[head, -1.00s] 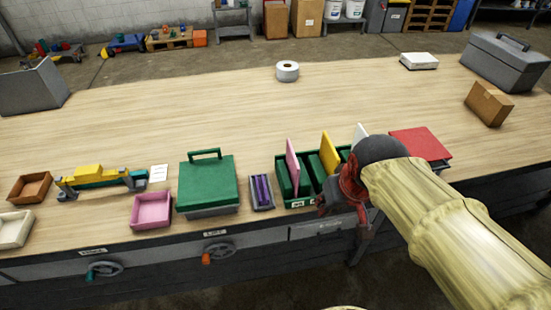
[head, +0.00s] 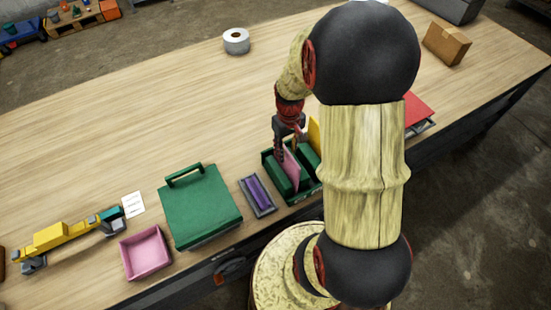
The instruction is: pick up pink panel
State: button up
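The pink panel (head: 291,169) stands upright, slightly tilted, in a slot of the green rack (head: 292,200) on the workbench. My gripper (head: 286,153) points down at the panel's top edge, at its far end. Its fingers overlap the panel in the head view, so I cannot tell whether they touch it or how far apart they are. A yellow panel (head: 314,132) stands to the right in the same rack, partly hidden by my arm. The rack's right part is hidden behind my arm.
A purple item in a grey tray (head: 258,194) lies just left of the rack. Further left are a green-lidded box (head: 201,205) and a pink bin (head: 146,252). A red panel (head: 417,112) lies right of my arm. The bench behind is mostly clear, with a tape roll (head: 236,41).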

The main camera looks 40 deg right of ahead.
aim_at(286, 161)
notch_tip(286, 161, down, 8)
jog(key=shift+w+d+r+b, duration=0.1)
jog(key=shift+r+b, duration=0.15)
jog(key=shift+b, duration=0.4)
jog(key=c, duration=0.8)
grip_shut()
